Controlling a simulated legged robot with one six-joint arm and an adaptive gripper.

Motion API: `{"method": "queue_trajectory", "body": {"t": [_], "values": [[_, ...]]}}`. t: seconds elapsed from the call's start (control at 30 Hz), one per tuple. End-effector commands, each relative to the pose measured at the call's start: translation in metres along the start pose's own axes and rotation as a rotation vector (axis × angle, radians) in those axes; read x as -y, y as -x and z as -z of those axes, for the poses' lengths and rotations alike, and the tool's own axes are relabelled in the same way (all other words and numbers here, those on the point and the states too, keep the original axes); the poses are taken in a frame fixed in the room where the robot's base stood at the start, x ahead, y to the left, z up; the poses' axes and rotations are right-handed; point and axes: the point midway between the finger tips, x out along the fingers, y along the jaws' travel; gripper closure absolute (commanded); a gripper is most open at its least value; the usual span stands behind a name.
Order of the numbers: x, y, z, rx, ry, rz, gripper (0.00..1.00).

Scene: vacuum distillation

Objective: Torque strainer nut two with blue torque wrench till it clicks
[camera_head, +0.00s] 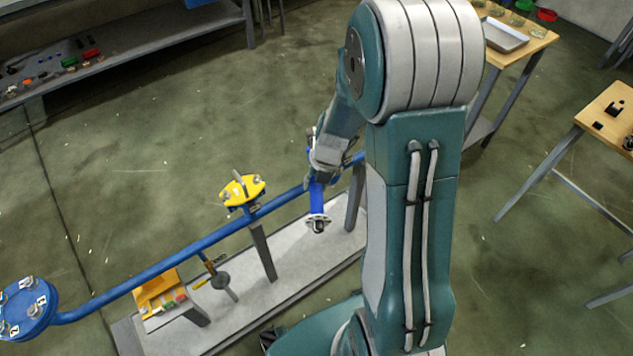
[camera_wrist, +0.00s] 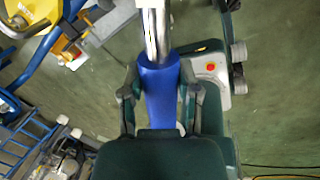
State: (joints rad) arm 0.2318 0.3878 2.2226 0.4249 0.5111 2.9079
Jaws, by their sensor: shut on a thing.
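The blue torque wrench (camera_head: 317,197) has a blue handle and a metal head that hangs below my gripper (camera_head: 325,163) in the head view. In the wrist view my gripper (camera_wrist: 161,100) is shut around the blue handle (camera_wrist: 158,78), with a finger on each side. The silver shaft (camera_wrist: 153,28) runs up out of the picture there. A round blue flange cover (camera_head: 27,308) with several metal nuts and small white number labels is at the lower left of the head view, far from the wrench.
A blue pipe (camera_head: 150,272) runs from the flange toward my arm, above a grey plinth (camera_head: 290,285). A yellow part (camera_head: 243,190) sits on the pipe. An orange holder (camera_head: 157,287) stands below it. A shelf (camera_head: 60,75) and wooden tables (camera_head: 610,115) stand around open floor.

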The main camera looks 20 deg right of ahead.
Motion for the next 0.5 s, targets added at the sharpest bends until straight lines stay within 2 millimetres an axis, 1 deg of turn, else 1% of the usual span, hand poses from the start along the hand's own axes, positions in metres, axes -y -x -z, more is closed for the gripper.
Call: {"method": "queue_trajectory", "body": {"t": [0.23,0.5], "values": [[0.0,0.0,-0.001,0.003,0.0,0.0,1.0],[0.001,-0.005,-0.0008,0.003,0.0,0.0,1.0]]}}
